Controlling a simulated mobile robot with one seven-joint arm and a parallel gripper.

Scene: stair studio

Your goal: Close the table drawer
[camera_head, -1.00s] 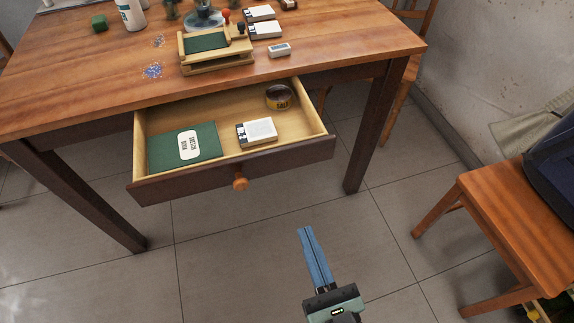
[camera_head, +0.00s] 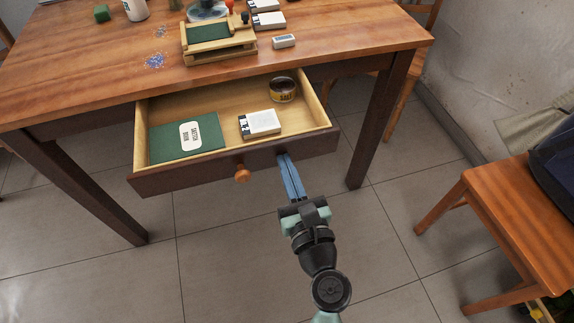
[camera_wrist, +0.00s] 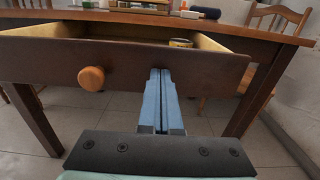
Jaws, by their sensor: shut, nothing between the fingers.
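The table drawer (camera_head: 200,174) is pulled out from under the wooden table (camera_head: 350,45). Its dark front has a round orange-brown knob (camera_head: 242,173), which also shows in the wrist view (camera_wrist: 91,78). Inside lie a green sketch book (camera_head: 170,144), a white box (camera_head: 265,123) and a round tin (camera_head: 283,90). My gripper (camera_head: 284,158) is shut and empty, with its blue fingers side by side. Its fingertips are at the drawer front, right of the knob; in the wrist view the fingers (camera_wrist: 160,75) overlap the front. I cannot tell whether they touch it.
A wooden chair or stool (camera_head: 510,215) with a dark bag (camera_head: 558,165) stands at the right. Table legs (camera_head: 385,120) flank the drawer. The tabletop holds a wooden press (camera_head: 215,45) and several small items. The tiled floor before the drawer is clear.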

